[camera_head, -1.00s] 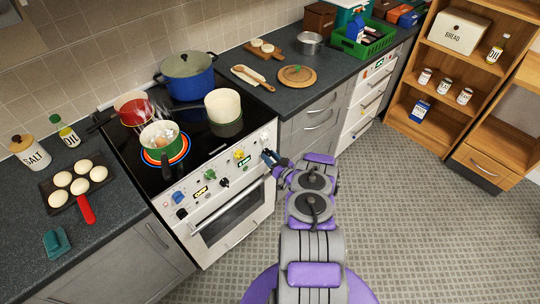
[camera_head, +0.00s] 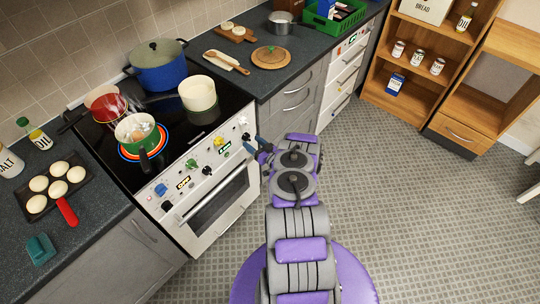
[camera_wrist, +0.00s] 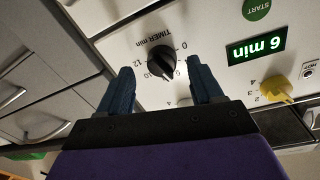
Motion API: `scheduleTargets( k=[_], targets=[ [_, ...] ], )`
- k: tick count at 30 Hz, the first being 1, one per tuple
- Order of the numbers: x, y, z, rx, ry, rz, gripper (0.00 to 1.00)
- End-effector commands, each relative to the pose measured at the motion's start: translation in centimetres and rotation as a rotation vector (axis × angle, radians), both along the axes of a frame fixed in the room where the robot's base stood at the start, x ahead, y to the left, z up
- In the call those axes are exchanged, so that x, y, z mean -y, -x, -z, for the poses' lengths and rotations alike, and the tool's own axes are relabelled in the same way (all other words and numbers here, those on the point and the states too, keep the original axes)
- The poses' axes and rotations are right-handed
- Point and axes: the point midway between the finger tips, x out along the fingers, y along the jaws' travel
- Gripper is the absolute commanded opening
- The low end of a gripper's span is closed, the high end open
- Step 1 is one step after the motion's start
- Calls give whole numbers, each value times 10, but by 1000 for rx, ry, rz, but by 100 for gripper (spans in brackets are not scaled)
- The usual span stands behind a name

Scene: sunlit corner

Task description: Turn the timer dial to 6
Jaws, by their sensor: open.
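The timer dial is a black knob (camera_wrist: 162,62) on the white stove panel, labelled "TIMER min" with numbers around it. In the wrist view it lies between the fingertips of my gripper (camera_wrist: 160,72). The blue fingers are apart, one on each side of the dial; I cannot tell whether they touch it. A green-lit display (camera_wrist: 257,46) beside the dial appears upside down and seems to read "6 min". The dial's exact pointer setting is unclear. In the head view my gripper (camera_head: 262,151) is at the right end of the stove front (camera_head: 215,207), largely covered by my arm.
A yellow knob (camera_wrist: 275,90) and a green START button (camera_wrist: 257,9) are near the dial. Pots, including a blue pot (camera_head: 160,68) and a green pot (camera_head: 135,128), stand on the stove top. Drawers (camera_head: 294,103) adjoin the stove at right. Open floor (camera_head: 390,180) lies right.

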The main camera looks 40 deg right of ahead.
Motion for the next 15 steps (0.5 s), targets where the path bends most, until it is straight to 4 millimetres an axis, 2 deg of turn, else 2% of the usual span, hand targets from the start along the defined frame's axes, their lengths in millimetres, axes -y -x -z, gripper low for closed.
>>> scheduleTargets(
  k=[15],
  targets=[
    [1, 113, 2, -6, -1, 3, 66]
  ],
)
